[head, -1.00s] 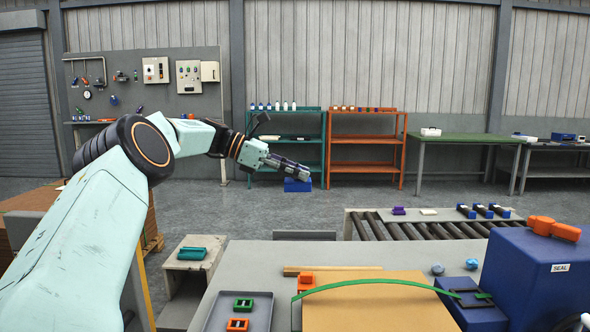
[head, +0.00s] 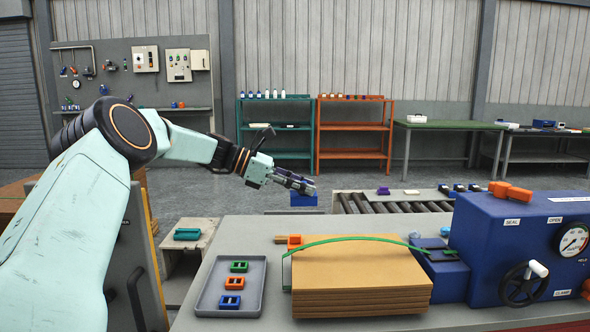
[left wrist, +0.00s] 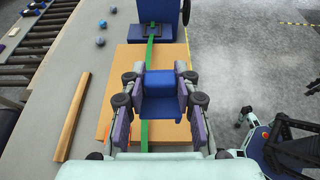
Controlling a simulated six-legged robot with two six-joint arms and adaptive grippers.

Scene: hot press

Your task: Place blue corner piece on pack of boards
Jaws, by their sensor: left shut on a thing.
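My left gripper (head: 296,184) is shut on the blue corner piece (head: 303,200), which shows just below its fingers. In the left wrist view the corner piece (left wrist: 160,97) sits between both finger pairs (left wrist: 161,108), its two faces meeting at a fold. The pack of boards (head: 360,300) is a brown stack on the grey table, with a green strap (head: 350,239) arching over it. In the left wrist view the boards (left wrist: 113,105) and strap lie below the held piece, which looks held up clear of them.
A grey tray (head: 205,299) with small green, orange and blue parts lies left of the boards. The blue press (head: 510,235) stands to their right. A wooden bar (left wrist: 72,117) and an orange piece (head: 294,241) lie behind them. A roller conveyor (head: 395,206) runs beyond the table.

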